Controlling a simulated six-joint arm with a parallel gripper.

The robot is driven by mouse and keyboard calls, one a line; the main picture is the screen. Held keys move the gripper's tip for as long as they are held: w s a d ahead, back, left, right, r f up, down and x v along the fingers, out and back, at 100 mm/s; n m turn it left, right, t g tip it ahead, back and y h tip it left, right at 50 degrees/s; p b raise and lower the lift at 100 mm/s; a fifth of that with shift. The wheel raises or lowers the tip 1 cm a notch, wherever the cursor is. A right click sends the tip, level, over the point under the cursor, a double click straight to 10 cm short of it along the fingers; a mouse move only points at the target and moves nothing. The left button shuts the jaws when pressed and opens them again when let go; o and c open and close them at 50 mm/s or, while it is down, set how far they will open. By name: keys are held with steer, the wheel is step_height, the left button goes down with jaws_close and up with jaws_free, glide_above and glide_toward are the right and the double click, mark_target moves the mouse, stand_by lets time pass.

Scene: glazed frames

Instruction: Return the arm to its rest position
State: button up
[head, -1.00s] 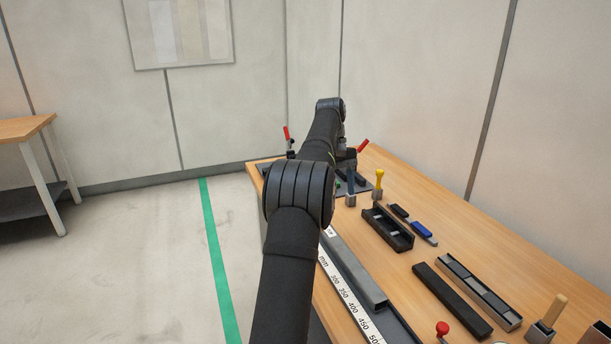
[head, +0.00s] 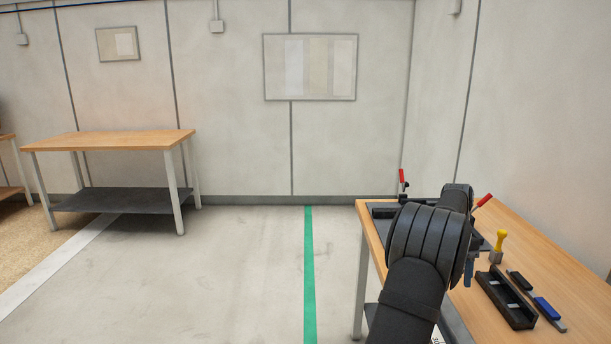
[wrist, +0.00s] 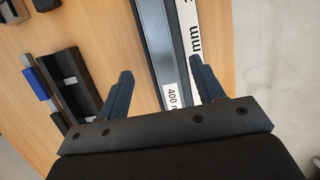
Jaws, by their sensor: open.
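My gripper (wrist: 160,88) shows in the wrist view with its two dark fingers spread apart and nothing between them. It hangs over the wooden bench (wrist: 110,40), above a long dark channel and a white ruler strip (wrist: 188,50) marked in mm. In the head view my black arm reaches over the near left end of the bench (head: 545,255).
Another table (head: 110,143) stands at the left. The floor between is clear.

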steer(key=x, duration=0.8)
steer(key=shift+s+f, duration=0.15)
steer(key=v, duration=1.7)
steer(key=x, duration=1.6)
steer(key=shift+s+f, duration=0.15)
steer(key=v, duration=0.4)
steer(key=s+v, duration=0.1)
steer(key=v, duration=0.1)
steer(key=shift+a+r, duration=0.15)
steer(key=shift+r, duration=0.3)
steer(key=w+a+r+n+h, duration=0.1)
steer(key=w+a+n, duration=0.4)
steer(key=w+a, duration=0.6)
steer(key=shift+w+a+r+h, duration=0.35)
steer(key=shift+w+r, duration=0.4)
steer(key=shift+w, duration=0.65)
